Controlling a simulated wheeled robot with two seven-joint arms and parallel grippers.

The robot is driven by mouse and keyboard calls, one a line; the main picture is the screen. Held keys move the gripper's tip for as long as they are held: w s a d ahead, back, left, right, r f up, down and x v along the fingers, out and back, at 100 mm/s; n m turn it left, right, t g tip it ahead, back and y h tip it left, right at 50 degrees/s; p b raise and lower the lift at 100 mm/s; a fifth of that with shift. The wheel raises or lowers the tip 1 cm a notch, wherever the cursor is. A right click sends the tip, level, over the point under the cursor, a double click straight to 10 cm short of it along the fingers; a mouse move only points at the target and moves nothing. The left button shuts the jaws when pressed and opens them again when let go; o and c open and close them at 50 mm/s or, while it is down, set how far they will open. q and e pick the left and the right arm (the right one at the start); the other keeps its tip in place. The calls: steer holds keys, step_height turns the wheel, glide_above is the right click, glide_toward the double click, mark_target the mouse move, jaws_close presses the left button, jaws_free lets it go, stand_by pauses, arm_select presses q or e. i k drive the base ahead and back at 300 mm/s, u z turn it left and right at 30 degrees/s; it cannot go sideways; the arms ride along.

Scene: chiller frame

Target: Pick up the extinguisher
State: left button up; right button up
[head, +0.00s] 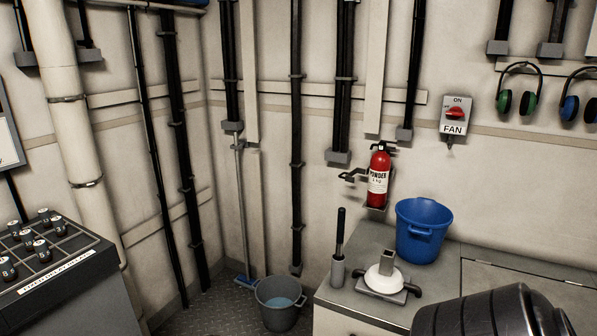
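The red extinguisher (378,178) with a white "POWDER" label and a black top hangs upright on the back wall, right of the middle in the head view. It sits in a small wall bracket above the back of the grey counter, and a dark clamp-like part sticks out at its left. Neither of my grippers can be made out in this view. A dark ribbed rounded shape fills the bottom right corner and may be part of my arm.
A blue bucket (422,230), a white device with a pipe (386,278) and a black-handled brush in a holder (338,262) stand on the counter (460,268). A grey bucket (280,302) stands on the floor. A FAN switch (454,116) and ear defenders (518,92) are on the wall.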

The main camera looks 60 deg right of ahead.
mark_target(379, 165)
steer(key=z, duration=0.4)
steer(key=i, duration=1.45)
steer(key=z, duration=1.05)
